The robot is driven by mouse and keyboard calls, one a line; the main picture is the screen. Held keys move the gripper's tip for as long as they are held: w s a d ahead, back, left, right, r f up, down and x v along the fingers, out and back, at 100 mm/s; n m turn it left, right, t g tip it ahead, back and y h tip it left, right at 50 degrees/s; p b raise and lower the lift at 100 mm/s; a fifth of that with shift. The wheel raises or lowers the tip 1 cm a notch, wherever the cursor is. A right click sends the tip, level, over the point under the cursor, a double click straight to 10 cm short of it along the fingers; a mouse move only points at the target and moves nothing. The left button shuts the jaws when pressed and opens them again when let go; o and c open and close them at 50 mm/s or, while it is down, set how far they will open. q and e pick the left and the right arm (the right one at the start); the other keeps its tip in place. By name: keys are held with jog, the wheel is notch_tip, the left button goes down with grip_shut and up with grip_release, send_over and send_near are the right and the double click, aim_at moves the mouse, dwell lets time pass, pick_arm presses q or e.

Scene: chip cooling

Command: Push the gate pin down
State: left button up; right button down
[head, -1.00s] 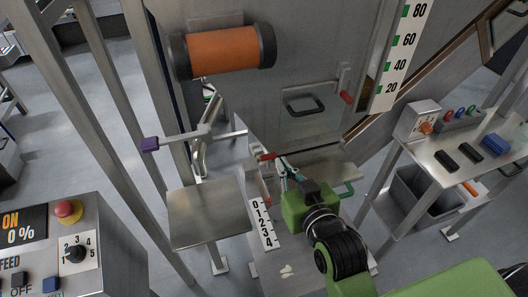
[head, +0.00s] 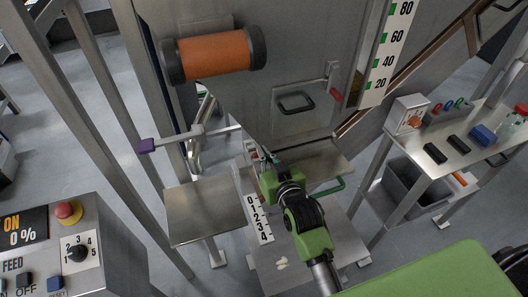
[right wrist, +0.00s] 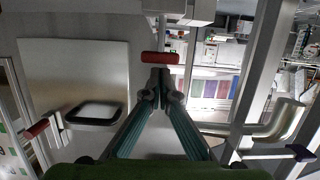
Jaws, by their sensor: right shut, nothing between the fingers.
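In the head view the gripper hides that grip. The gate itself is hard to make out behind my gripper. My left gripper is not in view.
A purple-ended lever (head: 147,146) and a steel plate (head: 205,212) lie left of my right gripper. A hatch with a black handle (head: 296,102) is behind. A control box (head: 75,240) stands front left.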

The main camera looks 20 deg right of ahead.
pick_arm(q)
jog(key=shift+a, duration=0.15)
pick_arm(e)
jog(key=shift+f, duration=0.15)
notch_tip(320, 180, down, 3)
jog(key=shift+r+b, duration=0.1)
jog(key=shift+b, duration=0.55)
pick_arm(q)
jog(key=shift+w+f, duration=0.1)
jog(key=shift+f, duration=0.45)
pick_arm(e)
jog(key=shift+f, duration=0.2)
notch_tip(320, 180, up, 5)
jog(key=p, duration=0.5)
pick_arm(q)
jog(key=b, duration=0.1)
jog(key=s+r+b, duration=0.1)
jog(key=b, duration=0.1)
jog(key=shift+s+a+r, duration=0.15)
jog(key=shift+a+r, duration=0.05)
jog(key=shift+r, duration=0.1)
pick_arm(e)
jog(key=v, duration=1)
jog(key=shift+f, duration=0.15)
